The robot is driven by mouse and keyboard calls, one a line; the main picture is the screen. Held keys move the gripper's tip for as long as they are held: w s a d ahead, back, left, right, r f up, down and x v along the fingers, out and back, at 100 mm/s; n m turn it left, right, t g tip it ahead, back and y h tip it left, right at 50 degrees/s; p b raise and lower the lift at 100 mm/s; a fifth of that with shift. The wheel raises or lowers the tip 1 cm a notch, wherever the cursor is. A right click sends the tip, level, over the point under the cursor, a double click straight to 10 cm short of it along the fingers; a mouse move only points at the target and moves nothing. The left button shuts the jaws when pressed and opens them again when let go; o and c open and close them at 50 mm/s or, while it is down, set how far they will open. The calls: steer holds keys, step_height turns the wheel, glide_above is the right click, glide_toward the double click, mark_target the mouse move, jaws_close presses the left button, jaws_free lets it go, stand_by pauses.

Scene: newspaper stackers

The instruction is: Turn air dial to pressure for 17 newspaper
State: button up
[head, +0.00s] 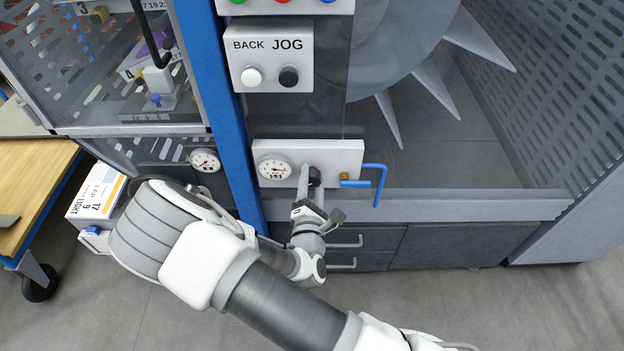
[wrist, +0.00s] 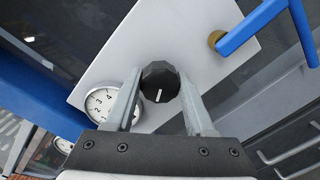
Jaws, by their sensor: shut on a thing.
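The air dial is a black faceted knob (wrist: 160,84) with a white mark, on a white panel (head: 340,158). In the head view the knob (head: 315,175) is partly hidden by my gripper. My gripper (wrist: 160,92) has one finger on each side of the knob and is shut on it; it also shows in the head view (head: 310,178). A round white pressure gauge (head: 274,168) sits left of the knob on the same panel. It shows partly in the wrist view (wrist: 108,103), behind a finger. Its needle reading is too small to tell.
A blue lever (head: 377,182) on a brass fitting sticks out right of the knob. Above are a BACK JOG button box (head: 270,58) and a large spiked wheel. A second gauge (head: 205,161) and a labelled box (head: 97,192) are at left. Grey drawers lie below.

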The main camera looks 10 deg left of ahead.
jaws_close()
